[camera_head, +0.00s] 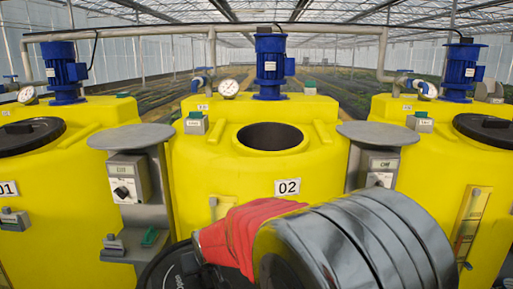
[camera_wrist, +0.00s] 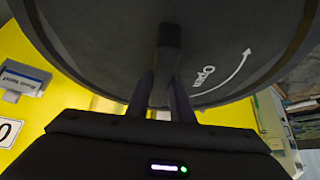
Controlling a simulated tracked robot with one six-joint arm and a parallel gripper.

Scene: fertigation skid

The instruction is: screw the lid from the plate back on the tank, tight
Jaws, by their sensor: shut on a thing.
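The open tank 02 (camera_head: 225,165) is yellow and stands in the middle of the head view. Its round dark opening (camera_head: 270,137) is uncovered on top. The lid (camera_wrist: 100,45) is a large black disc with a grip bar and a white "Open" arrow, filling the top of the wrist view. My gripper (camera_wrist: 164,88) is shut on the lid's grip bar. In the head view the lid (camera_head: 157,262) shows low in front of the tank, apart from the opening, partly hidden by my arm. Two round grey plates, left (camera_head: 131,136) and right (camera_head: 378,133) of the tank, are bare.
Tanks 01 (camera_head: 70,165) and the right-hand one (camera_head: 450,165) have black lids on. A blue motor (camera_head: 270,65), a pressure gauge (camera_head: 229,88) and a small green-topped box (camera_head: 195,123) stand around the opening. Switch boxes (camera_head: 128,180) sit below the plates. A pipe (camera_head: 330,33) runs behind.

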